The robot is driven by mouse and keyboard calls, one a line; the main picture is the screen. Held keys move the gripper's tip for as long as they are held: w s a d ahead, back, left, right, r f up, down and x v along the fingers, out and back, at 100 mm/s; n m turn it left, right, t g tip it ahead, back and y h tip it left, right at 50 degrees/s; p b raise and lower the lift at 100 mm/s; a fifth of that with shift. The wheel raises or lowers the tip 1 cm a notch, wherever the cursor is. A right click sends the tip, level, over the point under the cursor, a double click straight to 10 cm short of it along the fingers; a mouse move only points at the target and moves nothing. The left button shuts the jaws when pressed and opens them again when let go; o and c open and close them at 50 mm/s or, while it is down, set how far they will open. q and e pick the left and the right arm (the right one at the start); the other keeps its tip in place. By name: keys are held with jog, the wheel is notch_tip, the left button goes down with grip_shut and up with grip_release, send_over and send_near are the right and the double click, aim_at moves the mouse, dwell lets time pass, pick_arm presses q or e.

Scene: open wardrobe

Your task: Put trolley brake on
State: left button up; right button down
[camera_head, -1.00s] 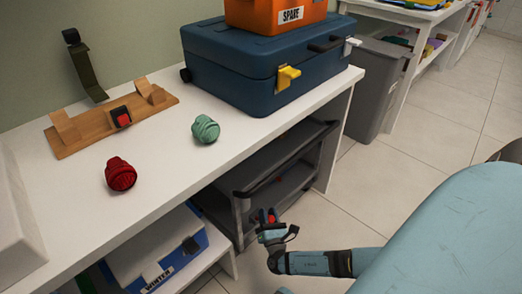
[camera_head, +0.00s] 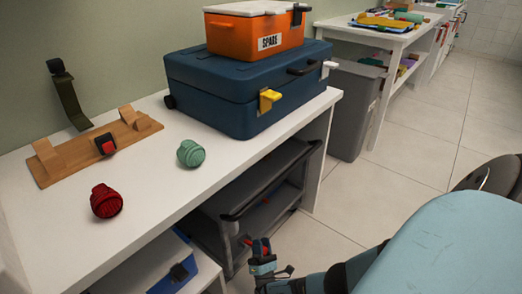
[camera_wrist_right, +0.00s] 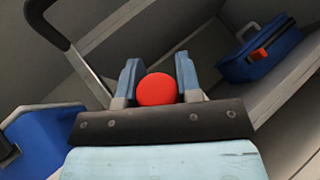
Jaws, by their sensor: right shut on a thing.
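The grey trolley (camera_head: 275,213) with a black handle bar stands under the white table. My right gripper (camera_head: 262,248) is low at the trolley's near side. In the right wrist view, a round red knob (camera_wrist_right: 157,89) sits between the two blue-grey fingers of my right gripper (camera_wrist_right: 157,85), which is shut on it. The grey trolley (camera_wrist_right: 130,28) with its dark handle fills the background there. What the knob is attached to is hidden behind the gripper. My left gripper is not in view.
On the table (camera_head: 228,172) are a blue case (camera_head: 215,95), an orange SPARE box (camera_head: 240,32), and red (camera_head: 106,201) and green (camera_head: 190,153) round objects. A grey bin (camera_head: 350,110) stands right of the table. Floor (camera_head: 400,180) to the right is clear.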

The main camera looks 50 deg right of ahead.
jog(key=shift+f+m+h, duration=0.4)
jog(key=shift+s+m+h, duration=0.1)
jog(key=shift+m+h, duration=0.2)
jog(key=shift+s+r, duration=0.1)
jog(key=c, duration=0.8)
grip_release()
